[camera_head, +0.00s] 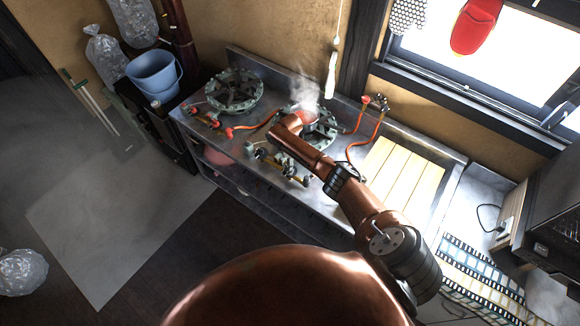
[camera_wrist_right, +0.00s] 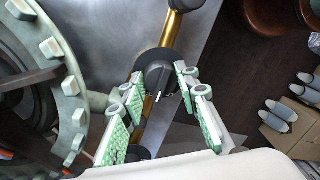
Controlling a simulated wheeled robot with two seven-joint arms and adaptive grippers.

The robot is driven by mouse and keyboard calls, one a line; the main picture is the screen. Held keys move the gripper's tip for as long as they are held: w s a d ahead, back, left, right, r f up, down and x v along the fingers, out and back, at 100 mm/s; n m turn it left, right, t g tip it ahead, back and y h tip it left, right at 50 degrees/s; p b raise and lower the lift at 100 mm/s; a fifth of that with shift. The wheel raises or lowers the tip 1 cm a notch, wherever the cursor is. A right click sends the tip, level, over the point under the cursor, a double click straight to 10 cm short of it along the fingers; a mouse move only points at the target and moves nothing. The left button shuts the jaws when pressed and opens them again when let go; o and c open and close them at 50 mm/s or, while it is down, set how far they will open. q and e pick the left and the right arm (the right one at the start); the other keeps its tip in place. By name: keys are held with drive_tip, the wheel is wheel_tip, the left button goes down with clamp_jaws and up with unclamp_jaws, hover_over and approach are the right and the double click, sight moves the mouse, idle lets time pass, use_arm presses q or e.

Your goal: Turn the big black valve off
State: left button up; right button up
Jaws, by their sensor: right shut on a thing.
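The big black valve (camera_wrist_right: 157,72) is a round dark knob on a brass pipe in the right wrist view. My right gripper (camera_wrist_right: 156,92) has its green-padded fingers on both sides of the knob, shut on it. In the head view, my right arm reaches over the metal stove bench, and the right gripper (camera_head: 286,165) is small, partly hidden by the arm, among the pipes at the bench's front. The valve cannot be clearly made out there. My left gripper is not in view.
Two ring burners stand on the metal bench (camera_head: 262,72); the left burner (camera_head: 235,90) is clear, and steam (camera_head: 302,88) rises by the right burner (camera_head: 326,130). Orange hoses (camera_head: 362,145) run over the bench. A blue bucket (camera_head: 153,75) stands left. Open floor (camera_head: 110,220) lies in front.

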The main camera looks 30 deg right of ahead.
drive_tip(key=o, duration=1.2)
drive_tip(key=shift+c, duration=0.2)
drive_tip(key=shift+r, duration=0.15)
wheel_tip(320, 180, up, 12)
drive_tip(key=shift+w+d, duration=0.25)
drive_tip(key=shift+w, duration=0.1)
drive_tip(key=shift+f, duration=0.2)
